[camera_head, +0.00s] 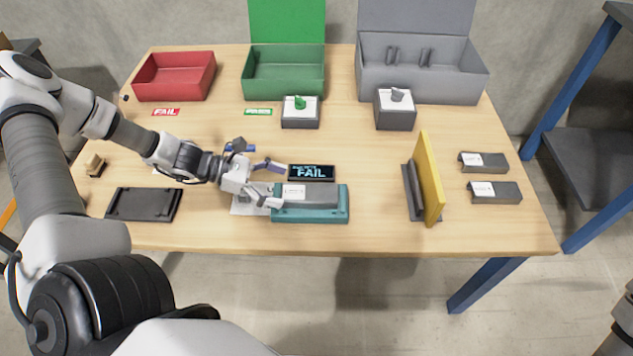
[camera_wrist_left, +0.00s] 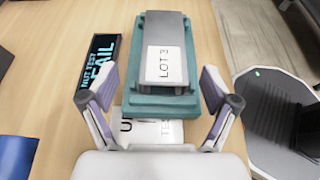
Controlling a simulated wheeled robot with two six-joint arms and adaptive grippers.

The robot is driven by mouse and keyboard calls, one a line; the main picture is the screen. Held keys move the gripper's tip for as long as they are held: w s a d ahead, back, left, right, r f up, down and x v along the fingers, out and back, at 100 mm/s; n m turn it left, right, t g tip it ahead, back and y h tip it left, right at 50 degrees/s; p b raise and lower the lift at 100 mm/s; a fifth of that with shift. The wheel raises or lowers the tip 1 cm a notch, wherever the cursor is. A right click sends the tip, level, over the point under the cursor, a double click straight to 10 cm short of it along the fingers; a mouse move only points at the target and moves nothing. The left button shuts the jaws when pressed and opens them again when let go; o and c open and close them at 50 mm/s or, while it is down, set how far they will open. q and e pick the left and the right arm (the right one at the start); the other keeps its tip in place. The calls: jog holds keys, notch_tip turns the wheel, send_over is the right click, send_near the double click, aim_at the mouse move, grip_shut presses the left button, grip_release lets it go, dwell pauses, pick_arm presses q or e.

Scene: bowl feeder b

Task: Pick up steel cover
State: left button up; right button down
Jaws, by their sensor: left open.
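A grey steel cover (camera_head: 322,196) with a white label sits on a teal base (camera_head: 312,216) near the table's front middle. In the left wrist view the steel cover (camera_wrist_left: 166,38) reads "LOT 3" and its teal base (camera_wrist_left: 160,104) shows around it. My left gripper (camera_head: 278,186) is open and empty at the left end of the base. In the left wrist view the fingers of my left gripper (camera_wrist_left: 160,88) stand on either side of the cover's near end, apart from it. Two more grey pieces with labels (camera_head: 484,162) (camera_head: 495,192) lie at the right. My right gripper is out of view.
A screen (camera_head: 311,172) reading "FAIL" stands behind the base. A yellow upright panel (camera_head: 430,177) stands to the right. A black tray (camera_head: 143,204) lies at the left. Red (camera_head: 175,77), green (camera_head: 284,76) and grey (camera_head: 420,71) bins line the back. The table between base and panel is clear.

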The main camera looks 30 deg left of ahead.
aim_at(306, 192)
pick_arm(q)
jog(key=b+x, duration=0.6)
jog(key=x, duration=0.1)
jog(key=shift+s+d+b, duration=0.2)
jog(key=shift+b, duration=0.2)
jog(key=shift+w+d, duration=0.2)
jog(key=shift+d, duration=0.1)
jog(key=shift+r, duration=0.15)
jog(key=c, duration=1.7)
jog(key=shift+o, duration=0.2)
jog(key=shift+r+p, duration=1.1)
jog(key=shift+r, duration=0.7)
jog(key=s+d+b, duration=0.1)
jog(key=s+d, duration=0.1)
jog(key=d, duration=0.1)
jog(key=s+d+b, duration=0.2)
jog(key=d, duration=0.1)
jog(key=s+d+b, duration=0.2)
jog(key=shift+s+d+r, duration=0.35)
jog(key=shift+d+r, duration=0.05)
jog(key=shift+s+d+r+p, duration=0.2)
jog(key=shift+s+d+p, duration=0.65)
jog(key=shift+p, duration=1.35)
jog(key=shift+s+d+r+p, duration=0.2)
jog(key=shift+s+d+p, duration=0.65)
jog(key=shift+p, duration=1.35)
